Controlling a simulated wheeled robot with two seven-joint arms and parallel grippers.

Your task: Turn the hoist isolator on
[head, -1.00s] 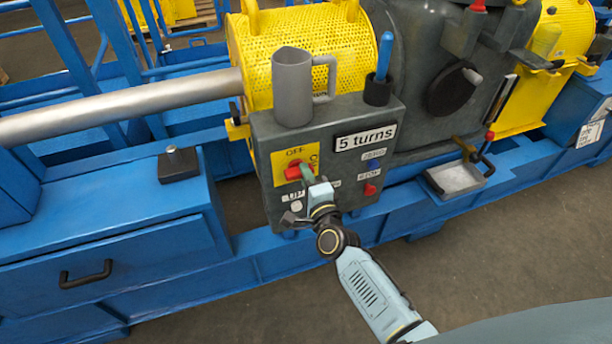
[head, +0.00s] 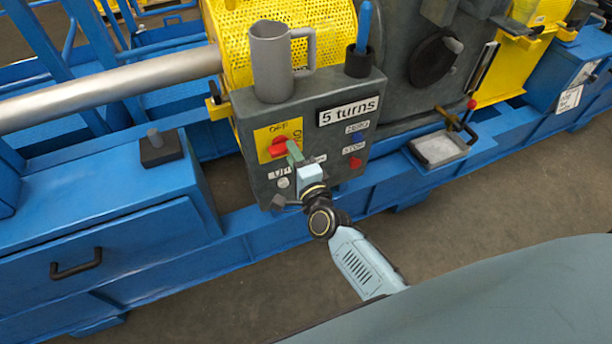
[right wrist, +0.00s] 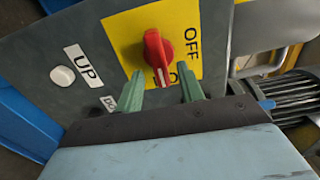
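The hoist isolator is a red rotary knob (head: 277,147) on a yellow plate (head: 265,134) on the grey control box. In the right wrist view the knob (right wrist: 157,52) has a white-marked end pointing down, towards the gap between my fingers and away from the OFF label (right wrist: 191,43). A second label near the fingers is partly hidden. My right gripper (head: 294,153) is in front of the box, just right of the knob. Its green fingers (right wrist: 160,84) are apart, with the knob's marked end near their tips; I cannot tell whether they touch. My left gripper is not in view.
A grey jug (head: 271,75) and a black holder with a blue rod (head: 360,50) stand on the box. The box also carries a "5 turns" sign (head: 347,111), a red button (head: 355,163) and a white UP button (right wrist: 62,75). A metal tray (head: 438,148) is to the right.

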